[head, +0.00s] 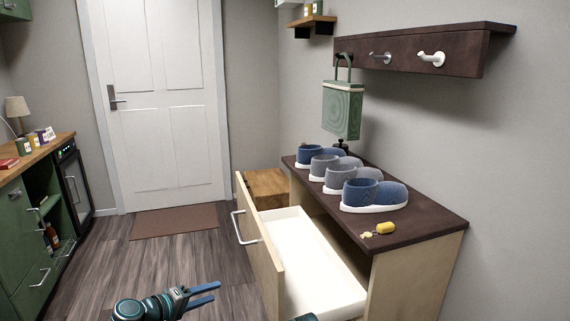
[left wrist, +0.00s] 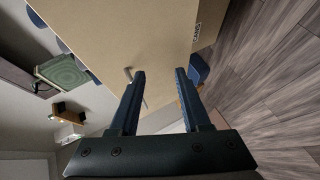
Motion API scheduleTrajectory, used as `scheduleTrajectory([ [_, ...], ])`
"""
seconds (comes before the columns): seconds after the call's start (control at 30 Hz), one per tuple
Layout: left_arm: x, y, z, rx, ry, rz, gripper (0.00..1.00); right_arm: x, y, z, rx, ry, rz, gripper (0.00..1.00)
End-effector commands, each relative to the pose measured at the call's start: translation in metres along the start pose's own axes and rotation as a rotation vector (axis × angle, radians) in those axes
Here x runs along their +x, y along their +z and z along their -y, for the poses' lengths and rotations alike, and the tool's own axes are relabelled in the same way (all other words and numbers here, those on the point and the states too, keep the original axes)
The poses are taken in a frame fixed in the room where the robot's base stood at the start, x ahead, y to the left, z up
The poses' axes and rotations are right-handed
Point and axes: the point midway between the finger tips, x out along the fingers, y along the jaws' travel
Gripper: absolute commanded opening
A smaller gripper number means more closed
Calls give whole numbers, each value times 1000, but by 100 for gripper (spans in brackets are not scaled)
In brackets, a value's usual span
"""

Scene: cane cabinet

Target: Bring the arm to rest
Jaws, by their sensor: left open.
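My left gripper (head: 207,295) is low in front of the cabinet in the head view, to the left of the open drawer (head: 262,262). Its two fingers are apart with nothing between them. In the left wrist view the open fingers (left wrist: 160,74) point toward a beige panel (left wrist: 135,35). In the head view the gripper stands clear of the drawer handle (head: 240,228). My right gripper is not clearly shown.
The drawer is pulled out and its visible inside is empty. Several shoes (head: 375,198) and a yellow keyring item (head: 384,228) lie on the dark cabinet top (head: 430,228). A green bag (head: 342,110) hangs above. Open wooden floor (head: 160,262) lies left of the drawer.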

Motion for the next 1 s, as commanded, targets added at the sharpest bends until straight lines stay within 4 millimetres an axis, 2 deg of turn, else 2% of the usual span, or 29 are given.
scheduleTrajectory([
  [0.17,30,63,11,119,-136,179,47,0,0,0,0,0,0,50],
  [0.27,45,110,24,221,-252,316,47,0,0,0,0,0,0,50],
  [0.3,48,132,31,272,-310,380,47,0,0,0,0,0,0,50],
  [0.4,50,181,50,413,-471,537,47,0,0,0,0,0,0,50],
  [0.5,43,214,67,540,-621,653,47,0,0,0,0,0,0,50],
  [0.7,23,245,85,736,-856,785,47,0,0,0,0,0,0,50],
  [0.9,3,257,89,895,-1047,847,47,0,0,0,0,0,0,50],
  [1.0,-7,249,66,890,-1053,844,47,-27,2,-3,0,-1,0,50],
])
